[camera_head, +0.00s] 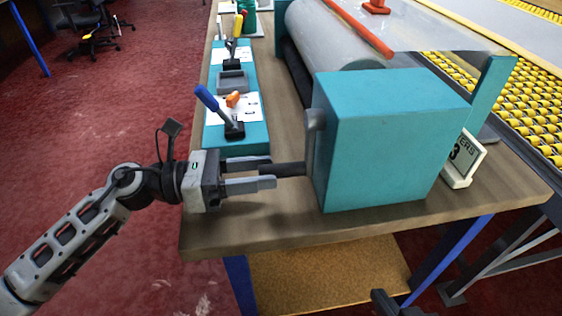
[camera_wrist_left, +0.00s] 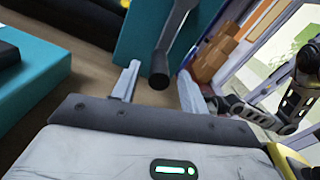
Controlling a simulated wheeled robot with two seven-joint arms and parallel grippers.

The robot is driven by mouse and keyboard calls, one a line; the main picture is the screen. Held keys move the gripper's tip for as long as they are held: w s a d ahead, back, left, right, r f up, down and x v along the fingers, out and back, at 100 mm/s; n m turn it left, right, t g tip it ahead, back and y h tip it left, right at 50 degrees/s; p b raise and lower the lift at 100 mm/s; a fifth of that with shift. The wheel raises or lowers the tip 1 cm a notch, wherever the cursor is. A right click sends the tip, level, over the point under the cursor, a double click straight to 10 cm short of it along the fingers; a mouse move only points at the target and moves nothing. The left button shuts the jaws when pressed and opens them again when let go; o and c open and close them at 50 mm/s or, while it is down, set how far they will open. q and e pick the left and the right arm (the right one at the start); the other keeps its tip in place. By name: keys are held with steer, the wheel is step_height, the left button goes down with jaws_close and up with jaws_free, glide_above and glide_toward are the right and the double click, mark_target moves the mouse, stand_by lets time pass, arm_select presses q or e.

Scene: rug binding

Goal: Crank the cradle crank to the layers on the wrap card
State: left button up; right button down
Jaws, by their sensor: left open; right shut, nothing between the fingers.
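The cradle crank has a grey arm (camera_head: 314,125) on the left face of a teal box (camera_head: 385,140) and a dark handle (camera_head: 284,169) pointing left. My left gripper (camera_head: 252,174) is open at the handle's free end. In the left wrist view the handle's round end (camera_wrist_left: 158,80) shows between the two spread fingers, apart from both. The wrap card (camera_head: 463,160) stands tilted at the box's right; "ERS" and a "3" show, the rest is hidden. My right gripper (camera_head: 384,302) is partly in view at the bottom edge, shut and empty.
A teal panel (camera_head: 256,135) behind my left gripper carries a blue-handled lever (camera_head: 207,98) and a yellow-handled lever (camera_head: 237,26). A large grey roll (camera_head: 325,40) lies behind the box. Yellow rollers (camera_head: 505,105) are at right. The wooden table's (camera_head: 290,225) front edge is clear.

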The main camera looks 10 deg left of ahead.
mark_target(281, 170)
arm_select(q)
steer(key=x, duration=0.2)
steer(key=shift+w+d+r, duration=0.1)
steer(key=shift+w+d, duration=0.05)
steer(key=shift+d, duration=0.25)
steer(key=shift+w+d+p, duration=0.2)
steer(key=shift+d+p, duration=0.1)
steer(key=shift+d, duration=0.3)
arm_select(e)
steer(key=shift+w+r, duration=0.15)
steer(key=shift+w, duration=0.1)
